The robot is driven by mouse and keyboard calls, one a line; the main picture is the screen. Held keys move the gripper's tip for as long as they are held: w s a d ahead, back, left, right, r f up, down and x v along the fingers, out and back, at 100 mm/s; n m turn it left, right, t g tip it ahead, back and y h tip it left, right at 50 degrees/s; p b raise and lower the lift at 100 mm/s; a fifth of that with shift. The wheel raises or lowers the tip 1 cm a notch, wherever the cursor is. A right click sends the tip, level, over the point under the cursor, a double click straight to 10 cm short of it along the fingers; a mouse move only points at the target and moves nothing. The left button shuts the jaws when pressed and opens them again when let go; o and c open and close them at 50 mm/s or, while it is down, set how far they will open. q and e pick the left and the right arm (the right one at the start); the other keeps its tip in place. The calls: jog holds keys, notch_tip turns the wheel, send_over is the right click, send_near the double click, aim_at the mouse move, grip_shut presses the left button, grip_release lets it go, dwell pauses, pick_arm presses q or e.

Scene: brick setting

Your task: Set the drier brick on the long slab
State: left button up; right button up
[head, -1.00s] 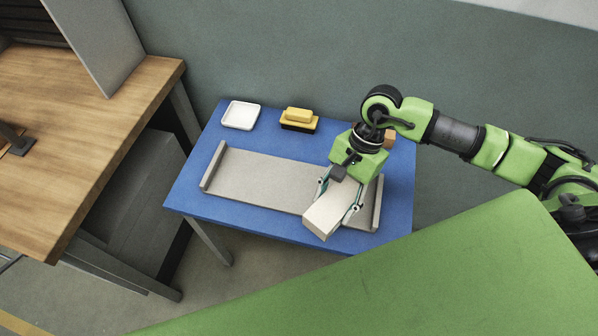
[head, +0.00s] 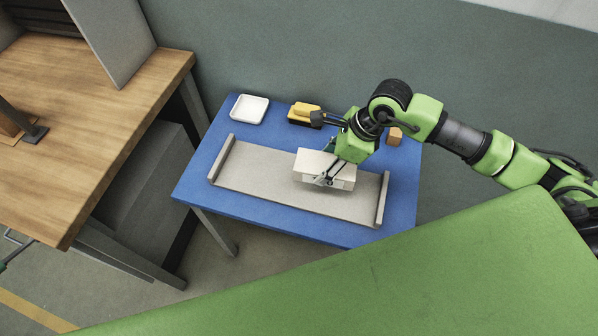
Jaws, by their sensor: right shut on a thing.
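The long slab (head: 255,172) is grey, with a raised lip at each short end, and lies across the blue table. A pale, cream-white brick (head: 312,160) is over the slab's middle, right of centre, lying roughly lengthwise along it. My right gripper (head: 328,166) is shut on this brick, with one finger showing on its near side and the far finger mostly hidden. The brick is very close to the slab's top; I cannot tell whether it touches. No other pale brick is visible, and its dryness cannot be judged. My left gripper is not in view.
On the blue table (head: 215,200), a white dish (head: 249,109) stands at the back left. A yellow-topped block on a black base (head: 303,113) is beside it. A small orange-brown block (head: 394,136) sits behind my right wrist. A wooden workbench (head: 95,125) stands to the left.

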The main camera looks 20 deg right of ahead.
jog(key=w+a+f+b, duration=0.1)
jog(key=w+f, duration=0.1)
jog(key=w+a+f+b, duration=0.3)
jog(key=f, duration=0.1)
jog(key=shift+w+a+f+b, duration=0.3)
jog(key=shift+w+f, duration=0.05)
jog(key=shift+w, duration=0.05)
jog(key=f+b, duration=0.1)
jog(key=f, duration=0.1)
jog(key=f+b, duration=0.1)
jog(key=shift+w+a+f, duration=0.15)
jog(key=shift+w+f, duration=0.05)
jog(key=shift+f, duration=0.15)
jog(key=shift+r, duration=0.1)
jog(key=o, duration=1.4)
jog(key=shift+s, duration=0.1)
jog(key=shift+o, duration=0.2)
